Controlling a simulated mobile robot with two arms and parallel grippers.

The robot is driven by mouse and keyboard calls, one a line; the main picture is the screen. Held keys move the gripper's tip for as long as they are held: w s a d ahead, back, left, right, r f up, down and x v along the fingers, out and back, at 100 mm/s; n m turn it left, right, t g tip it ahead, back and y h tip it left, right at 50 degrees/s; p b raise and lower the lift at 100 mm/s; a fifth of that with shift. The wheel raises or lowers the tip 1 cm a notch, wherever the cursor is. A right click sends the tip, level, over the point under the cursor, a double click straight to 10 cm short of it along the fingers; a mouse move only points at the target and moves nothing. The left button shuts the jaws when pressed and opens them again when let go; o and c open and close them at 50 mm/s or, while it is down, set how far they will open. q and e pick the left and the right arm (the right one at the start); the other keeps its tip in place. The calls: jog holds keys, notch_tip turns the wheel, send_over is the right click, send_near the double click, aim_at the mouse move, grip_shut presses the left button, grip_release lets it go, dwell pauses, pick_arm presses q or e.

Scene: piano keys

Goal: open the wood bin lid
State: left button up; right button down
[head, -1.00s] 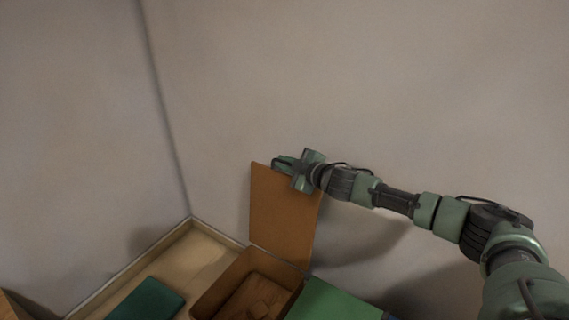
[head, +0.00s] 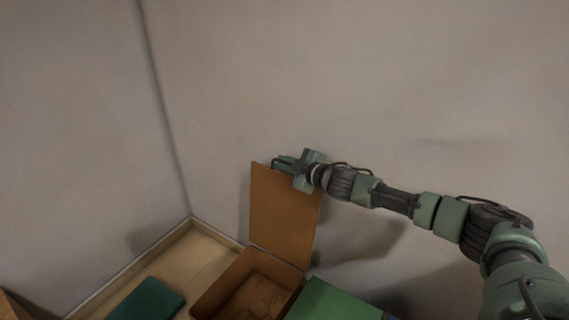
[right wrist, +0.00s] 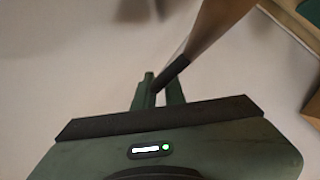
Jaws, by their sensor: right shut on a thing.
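The wood bin (head: 212,300) is an open brown box at the bottom of the head view. Its lid (head: 282,218) stands raised, about upright, along the bin's back edge near the wall. My right gripper (head: 283,164) is at the lid's top edge and is shut on it. In the right wrist view the lid (right wrist: 217,22) runs down to between the fingers of my right gripper (right wrist: 160,88). The inside of the bin shows a wooden bottom, partly cut off by the picture's lower edge. My left gripper is out of view.
A green box top (head: 335,303) is right of the bin. A dark green flat thing (head: 150,300) lies to the left on a pale wooden surface with a raised rim (head: 140,262). Bare walls stand close behind and at left.

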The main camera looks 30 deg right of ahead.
pick_arm(q)
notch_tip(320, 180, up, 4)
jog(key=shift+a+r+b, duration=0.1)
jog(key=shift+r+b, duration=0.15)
jog(key=shift+b, duration=0.35)
pick_arm(e)
jog(key=s+a+n+t, duration=0.1)
jog(key=s+a, duration=0.3)
jog(key=a, duration=0.2)
jog(key=shift+a+r+n+h, duration=0.2)
jog(key=shift+a+n+h, duration=0.1)
jog(key=shift+a+n, duration=0.1)
jog(key=shift+d, duration=0.1)
jog(key=c, duration=1.8)
grip_release()
jog(key=shift+w, duration=0.1)
